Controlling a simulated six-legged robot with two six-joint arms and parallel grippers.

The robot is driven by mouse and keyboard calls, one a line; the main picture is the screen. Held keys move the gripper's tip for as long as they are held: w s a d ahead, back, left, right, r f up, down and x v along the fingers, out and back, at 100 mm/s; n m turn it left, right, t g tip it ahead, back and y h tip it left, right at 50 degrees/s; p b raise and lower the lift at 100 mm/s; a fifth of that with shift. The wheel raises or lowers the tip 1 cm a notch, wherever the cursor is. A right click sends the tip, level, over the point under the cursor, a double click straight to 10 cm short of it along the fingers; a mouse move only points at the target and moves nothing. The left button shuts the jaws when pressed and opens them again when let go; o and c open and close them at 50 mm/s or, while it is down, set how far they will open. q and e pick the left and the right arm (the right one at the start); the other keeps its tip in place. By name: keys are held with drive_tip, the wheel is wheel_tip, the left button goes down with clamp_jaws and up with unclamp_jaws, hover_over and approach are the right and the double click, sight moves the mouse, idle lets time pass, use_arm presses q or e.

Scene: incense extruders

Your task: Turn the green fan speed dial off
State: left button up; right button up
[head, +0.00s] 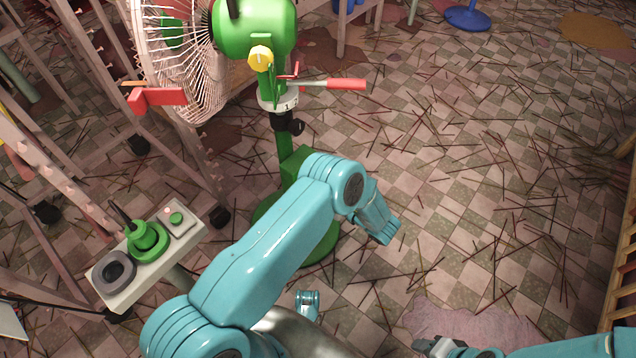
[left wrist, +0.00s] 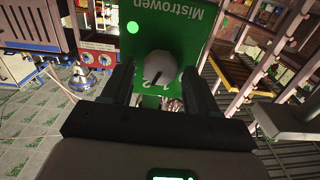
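The fan (head: 255,25) has a green motor housing and a white cage, and stands on a green pole. In the left wrist view a green panel (left wrist: 187,35) reads "Mistrowen" and carries a round grey dial (left wrist: 160,68). The dial's dark pointer mark slants down and left, near the printed 1. My left gripper (left wrist: 160,85) is open, with one dark finger on each side of the dial. I cannot tell whether they touch it. In the head view the dial and left fingertips are hidden. My right gripper (head: 435,345) is low at the bottom edge, away from the fan.
A small pale stand (head: 140,270) holds a green bottle-like item (head: 145,235), a dark ring (head: 114,270) and a green button (head: 176,219). Wooden racks stand at left. A red-handled lever (head: 345,84) projects from the fan pole. Thin sticks litter the checkered floor, otherwise open at right.

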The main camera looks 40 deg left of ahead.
use_arm(q)
drive_tip(key=c, duration=0.8)
drive_tip(key=shift+s+f+n, duration=0.1)
drive_tip(key=shift+n, duration=3.8)
drive_tip(key=shift+s+f+n, duration=0.1)
drive_tip(key=shift+n, duration=3.8)
drive_tip(key=o, duration=1)
